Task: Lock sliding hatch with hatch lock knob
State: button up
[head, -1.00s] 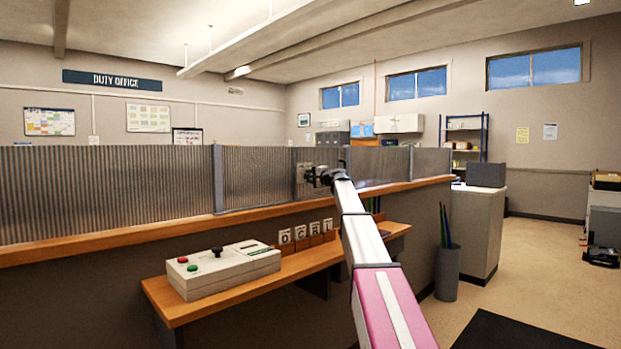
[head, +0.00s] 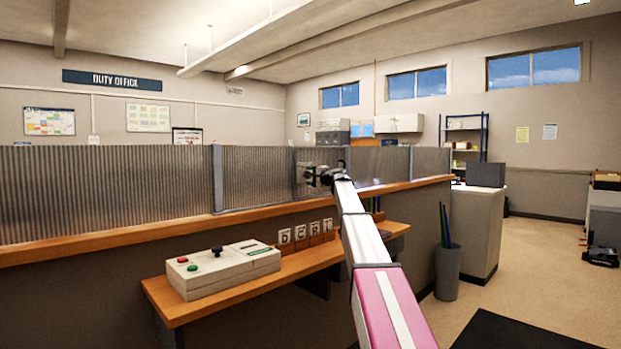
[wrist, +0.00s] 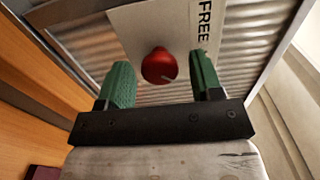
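The sliding hatch (wrist: 245,35) is the ribbed metal panel around the plate. My gripper (wrist: 160,82) is open, with green fingers on either side of the knob and visible gaps to it. In the head view my gripper (head: 318,176) is at the ribbed screen above the counter, and the knob cannot be made out there.
A wooden counter ledge (head: 110,236) runs below the ribbed screen. A lower shelf (head: 215,303) holds a box with red and green buttons (head: 222,270) and several letter cards (head: 305,233). A grey bin (head: 447,272) stands right of my arm.

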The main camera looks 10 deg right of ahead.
jog(key=v, duration=1.1)
dwell(0.3)
